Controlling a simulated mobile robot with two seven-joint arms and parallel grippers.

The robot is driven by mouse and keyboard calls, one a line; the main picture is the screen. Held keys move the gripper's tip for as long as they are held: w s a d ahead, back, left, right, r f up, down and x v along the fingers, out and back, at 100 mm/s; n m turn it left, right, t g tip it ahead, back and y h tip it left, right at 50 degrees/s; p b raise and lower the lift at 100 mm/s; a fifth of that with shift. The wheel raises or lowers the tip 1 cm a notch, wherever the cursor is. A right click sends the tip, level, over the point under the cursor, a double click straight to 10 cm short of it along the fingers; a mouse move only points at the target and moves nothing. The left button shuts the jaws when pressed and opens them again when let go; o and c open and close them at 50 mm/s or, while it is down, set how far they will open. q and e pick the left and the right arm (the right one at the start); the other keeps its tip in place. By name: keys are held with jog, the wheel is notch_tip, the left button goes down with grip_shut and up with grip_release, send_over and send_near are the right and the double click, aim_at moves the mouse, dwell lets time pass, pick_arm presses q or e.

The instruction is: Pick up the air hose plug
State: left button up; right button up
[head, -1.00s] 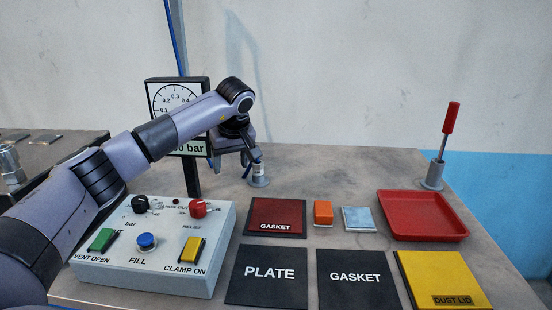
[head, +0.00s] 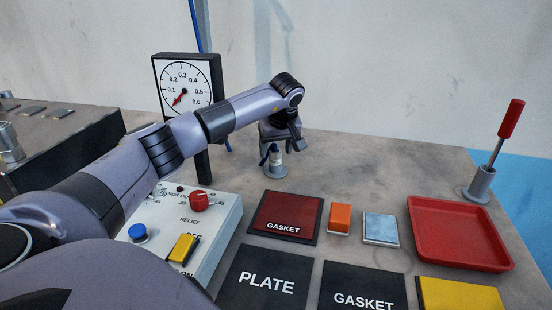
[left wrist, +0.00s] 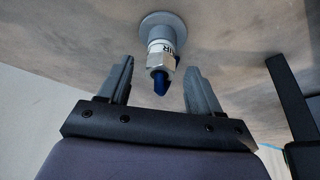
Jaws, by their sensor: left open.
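The air hose plug (left wrist: 160,62) stands upright in a round grey holder (left wrist: 158,22) on the bench. It has a metal hex nut, a dark blue end and a white band with partly visible lettering. In the head view the plug (head: 275,158) is partly hidden by my left gripper (head: 279,146). In the left wrist view my left gripper (left wrist: 159,75) is open and empty, with one finger on each side of the plug's blue end. Gaps show between the plug and both fingers. My right gripper is not in view.
A pressure gauge (head: 185,88) and a control box (head: 222,222) stand left of the plug. A red gasket mat (head: 287,212), orange block (head: 340,218), pale blue block (head: 381,228) and red tray (head: 455,235) lie to the right. Bare bench surrounds the holder.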

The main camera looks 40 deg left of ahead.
pick_arm(q)
jog(key=shift+w+a+f, duration=0.1)
jog(key=shift+a+f, duration=0.15)
jog(key=shift+f, duration=0.3)
grip_shut()
jog(key=shift+r, duration=0.1)
